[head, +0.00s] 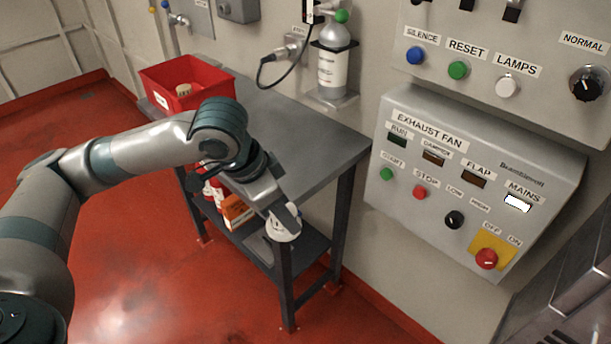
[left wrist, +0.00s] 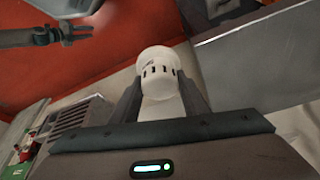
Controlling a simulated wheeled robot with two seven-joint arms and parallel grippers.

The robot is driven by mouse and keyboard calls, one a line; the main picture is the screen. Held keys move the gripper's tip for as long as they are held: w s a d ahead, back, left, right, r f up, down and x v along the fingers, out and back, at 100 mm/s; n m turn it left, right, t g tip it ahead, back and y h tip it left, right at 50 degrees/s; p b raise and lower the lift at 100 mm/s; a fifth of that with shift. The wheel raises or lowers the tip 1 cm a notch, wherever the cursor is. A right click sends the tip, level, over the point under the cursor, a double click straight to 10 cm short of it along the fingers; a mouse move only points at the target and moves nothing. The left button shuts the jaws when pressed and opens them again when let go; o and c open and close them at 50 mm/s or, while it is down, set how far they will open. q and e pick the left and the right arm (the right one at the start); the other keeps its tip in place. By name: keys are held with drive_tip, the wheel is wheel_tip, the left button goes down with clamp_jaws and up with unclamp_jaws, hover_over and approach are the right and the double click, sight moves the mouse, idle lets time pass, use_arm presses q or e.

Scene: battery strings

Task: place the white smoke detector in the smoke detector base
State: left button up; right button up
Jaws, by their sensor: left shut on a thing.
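My left gripper (head: 283,216) is shut on the white smoke detector (head: 286,233), in front of the grey table's near right leg in the head view. In the left wrist view the detector (left wrist: 158,66) sits between the two fingers of the left gripper (left wrist: 160,92), its round slotted head facing away from the palm. The fingers cover its sides. I cannot make out the smoke detector base in either view.
The grey table (head: 300,130) has a mostly bare top with a red bin (head: 205,82) at its far left. Its lower shelf (head: 312,244) holds an orange box (head: 236,212) and other items. A gas cylinder (head: 333,65) and the exhaust fan panel (head: 470,180) are on the wall.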

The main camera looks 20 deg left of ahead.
use_arm(q)
drive_tip(key=w+d+f+n+t+y, duration=0.1)
drive_tip(key=w+f+n+y, duration=0.1)
drive_tip(key=f+n, duration=0.6)
drive_tip(key=shift+w+d+f+y, duration=0.35)
drive_tip(key=shift+w+f, duration=0.3)
drive_tip(key=shift+f, duration=2.25)
